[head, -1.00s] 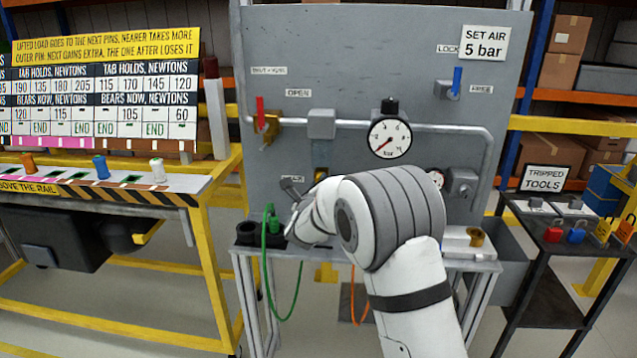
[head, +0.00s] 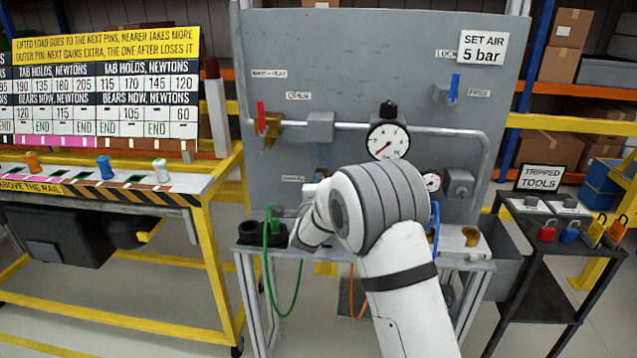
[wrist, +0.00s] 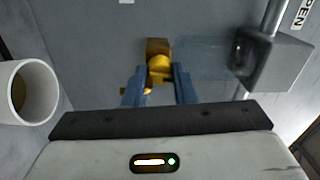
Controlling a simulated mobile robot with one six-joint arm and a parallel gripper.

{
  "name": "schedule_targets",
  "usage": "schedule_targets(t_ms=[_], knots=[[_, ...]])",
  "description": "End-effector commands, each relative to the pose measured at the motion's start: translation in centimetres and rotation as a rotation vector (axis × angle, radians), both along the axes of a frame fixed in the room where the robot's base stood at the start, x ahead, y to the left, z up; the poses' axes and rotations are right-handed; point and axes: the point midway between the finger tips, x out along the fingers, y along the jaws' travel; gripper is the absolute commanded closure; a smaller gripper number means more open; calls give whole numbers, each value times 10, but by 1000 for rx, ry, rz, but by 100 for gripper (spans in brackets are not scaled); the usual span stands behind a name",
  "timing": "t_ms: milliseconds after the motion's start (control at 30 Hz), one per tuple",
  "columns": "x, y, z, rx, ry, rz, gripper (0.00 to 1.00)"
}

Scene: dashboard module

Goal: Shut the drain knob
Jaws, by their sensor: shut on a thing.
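A brass drain knob (wrist: 160,68) shows in the wrist view, in front of the grey panel. My gripper (wrist: 160,80) has its two blue fingers on either side of the knob, shut on it. A brass block (wrist: 157,46) sits just beyond the knob. In the head view a sliver of brass fitting (head: 322,180) shows below the pipe. My arm hides the fingers and most of that area there.
A grey block (wrist: 275,62) on the pipe stands right of my fingers, and a white cup-like part (wrist: 18,92) stands left. A gauge (head: 387,141), a red lever (head: 261,117) and a blue lever (head: 454,87) are on the panel. A green hose (head: 267,258) hangs below.

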Motion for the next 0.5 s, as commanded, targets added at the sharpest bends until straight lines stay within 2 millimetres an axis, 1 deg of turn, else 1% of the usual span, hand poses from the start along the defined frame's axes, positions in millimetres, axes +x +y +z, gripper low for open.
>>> schedule_targets(t_ms=[200,500], knots=[[0,0,-1,-107,7,1,99],[0,0,-2,-167,9,2,99]])
